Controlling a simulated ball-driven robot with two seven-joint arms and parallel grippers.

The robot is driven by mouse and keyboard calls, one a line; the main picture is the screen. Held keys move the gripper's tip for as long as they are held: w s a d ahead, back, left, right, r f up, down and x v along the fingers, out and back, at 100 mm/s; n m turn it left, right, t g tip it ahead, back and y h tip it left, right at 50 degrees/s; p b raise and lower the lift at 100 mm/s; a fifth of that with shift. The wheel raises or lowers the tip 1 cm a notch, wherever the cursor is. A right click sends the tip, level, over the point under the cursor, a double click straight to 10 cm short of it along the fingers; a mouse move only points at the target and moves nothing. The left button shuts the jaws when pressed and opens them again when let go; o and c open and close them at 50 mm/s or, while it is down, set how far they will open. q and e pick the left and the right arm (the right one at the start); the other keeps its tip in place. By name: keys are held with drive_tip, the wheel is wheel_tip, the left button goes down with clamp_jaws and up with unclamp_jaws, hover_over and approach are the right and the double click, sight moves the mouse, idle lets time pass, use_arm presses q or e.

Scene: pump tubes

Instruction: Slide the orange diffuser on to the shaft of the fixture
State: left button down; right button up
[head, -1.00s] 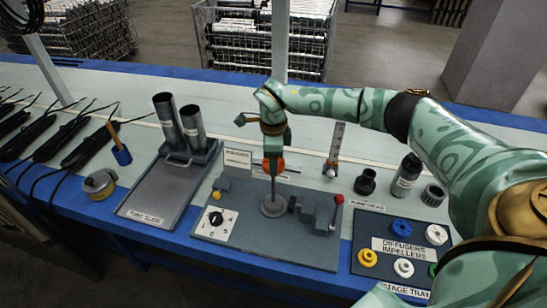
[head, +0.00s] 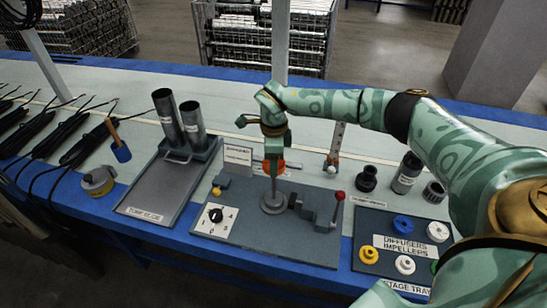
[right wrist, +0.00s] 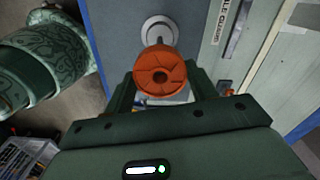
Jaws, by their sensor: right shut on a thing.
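The orange diffuser (right wrist: 160,72) is held between the fingers of my right gripper (head: 273,168). In the head view only small orange parts (head: 281,168) show beside the fingers. The fixture (head: 265,240) is a grey plate with a round base (head: 273,203) and a thin upright shaft (head: 273,187). My right gripper is directly over the shaft, at its upper end. The fingers and diffuser hide the shaft's tip, so I cannot tell whether it is inside the diffuser. In the right wrist view the round base (right wrist: 159,30) shows beyond the diffuser. My left gripper is out of view.
A red-knobbed lever (head: 338,197) stands right of the shaft, and a dial (head: 215,215) lies at left. The stage tray (head: 362,228) with blue, white and yellow parts is on the right. A tray with two grey tubes (head: 195,126) stands left. An upright scale (head: 335,145) is behind.

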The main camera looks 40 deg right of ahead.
drive_tip(key=shift+f, duration=0.45)
drive_tip(key=o, duration=1.1)
drive_tip(key=shift+c, duration=0.2)
wheel_tip(320, 180, up, 16)
drive_tip(key=p, duration=0.4)
drive_tip(key=shift+r, duration=0.2)
drive_tip(key=shift+f, duration=0.1)
